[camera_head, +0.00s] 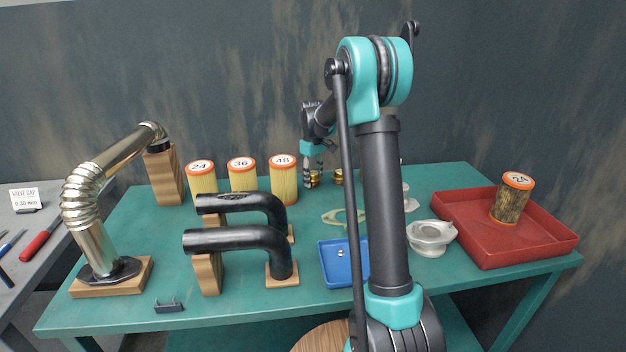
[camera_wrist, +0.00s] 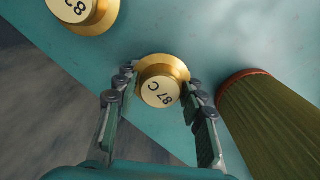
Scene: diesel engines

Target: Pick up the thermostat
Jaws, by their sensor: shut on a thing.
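A second brass thermostat (camera_wrist: 82,10) is at the top left of the wrist view, cut by the frame edge. I cannot tell whether the held one touches the table.
An orange-rimmed filter marked 48 (camera_head: 284,180) stands close beside my gripper; its side fills the right of the wrist view (camera_wrist: 270,125). Two black bent pipes (camera_head: 240,240), a blue tray (camera_head: 335,280), a grey metal housing (camera_head: 431,238) and a red tray (camera_head: 505,255) occupy the table.

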